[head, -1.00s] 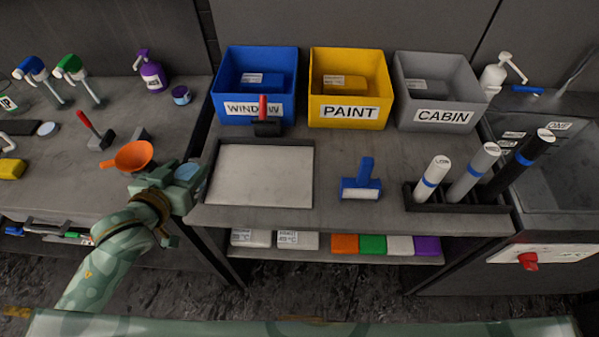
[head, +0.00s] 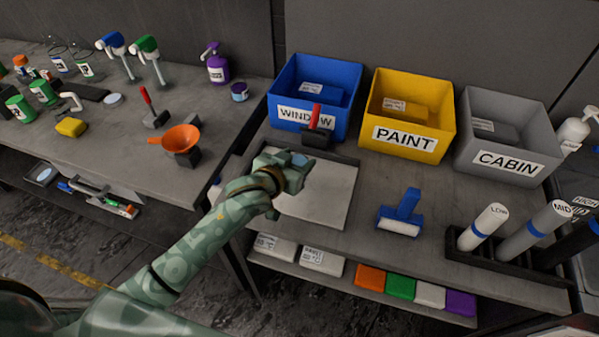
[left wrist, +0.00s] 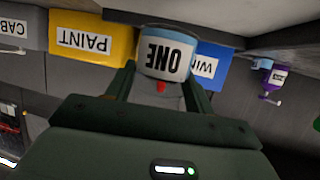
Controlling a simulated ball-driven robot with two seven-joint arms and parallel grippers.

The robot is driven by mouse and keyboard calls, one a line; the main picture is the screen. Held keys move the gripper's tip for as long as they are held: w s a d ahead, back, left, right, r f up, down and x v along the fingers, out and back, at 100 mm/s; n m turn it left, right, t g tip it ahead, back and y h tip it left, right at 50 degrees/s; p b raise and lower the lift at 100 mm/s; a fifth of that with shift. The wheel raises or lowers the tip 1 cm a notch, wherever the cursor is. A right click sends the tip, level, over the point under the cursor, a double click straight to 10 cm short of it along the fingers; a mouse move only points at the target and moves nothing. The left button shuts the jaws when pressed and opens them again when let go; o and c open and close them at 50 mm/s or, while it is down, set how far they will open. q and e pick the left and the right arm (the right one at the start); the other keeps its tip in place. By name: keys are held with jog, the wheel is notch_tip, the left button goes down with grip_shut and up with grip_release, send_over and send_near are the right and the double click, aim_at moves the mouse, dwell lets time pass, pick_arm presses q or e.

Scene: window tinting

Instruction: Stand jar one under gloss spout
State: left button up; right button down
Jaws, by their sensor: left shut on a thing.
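My left gripper (head: 289,176) is shut on jar one (head: 299,159), held over the grey bench in front of the blue bin. In the left wrist view, jar one (left wrist: 165,54) is a small pale jar with a blue band and the label "ONE", between the fingers of the left gripper (left wrist: 163,82). In the head view, the gripper hides most of the jar. I cannot identify a gloss spout in these frames. My right gripper is not in view.
Blue (head: 313,97), yellow (head: 407,113) and grey (head: 508,136) bins stand along the back. A white-faced tray (head: 335,195) lies below the held jar. A blue tool (head: 401,212) and a tube rack (head: 463,245) stand to the right. An orange funnel (head: 180,139) is on the left bench.

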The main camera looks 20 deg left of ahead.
pick_arm(q)
jog(key=shift+w+d+f, duration=0.15)
jog(key=shift+w+f, duration=0.05)
jog(key=shift+f, duration=0.15)
notch_tip(320, 180, down, 4)
jog(key=shift+w+d+r+b, duration=0.15)
jog(key=shift+r+b, duration=0.1)
jog(key=shift+b, duration=0.7)
jog(key=shift+r, duration=0.1)
jog(key=o, duration=1)
